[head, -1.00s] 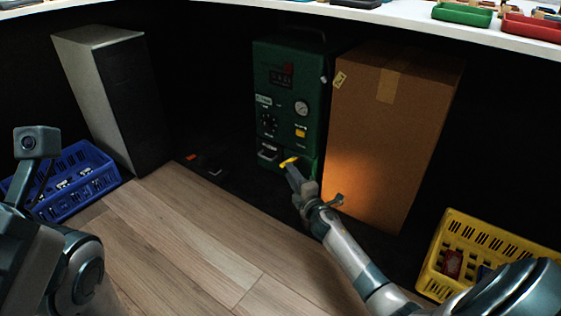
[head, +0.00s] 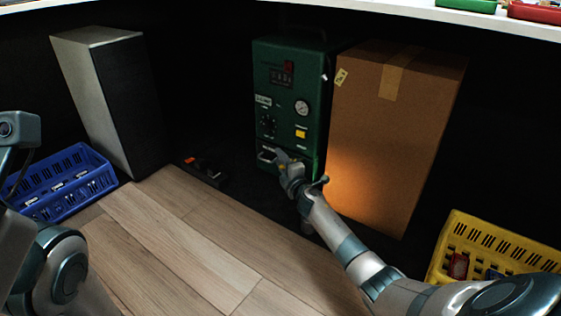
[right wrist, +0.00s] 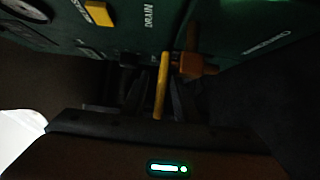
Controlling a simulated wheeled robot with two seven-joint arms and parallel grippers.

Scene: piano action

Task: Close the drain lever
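The green machine (head: 285,100) stands against the dark back wall. Its yellow drain lever (right wrist: 162,85) shows in the right wrist view, jutting from an orange-brown valve body (right wrist: 195,66) beside the upside-down word DRAIN. My right gripper (head: 281,160) is at the machine's lower front in the head view and mostly covers the lever there. In the right wrist view my right gripper (right wrist: 157,98) has its dark fingers on either side of the lever, with a gap at the left finger; contact on the right is too dark to tell. My left gripper's fingers are out of view.
A cardboard box (head: 385,140) stands close right of the machine. A dark-fronted grey cabinet (head: 110,100) stands left. A blue crate (head: 62,185) and a yellow crate (head: 490,245) sit at the sides. A small dark object (head: 203,170) lies on the floor. Wooden floor (head: 190,240) is clear in front.

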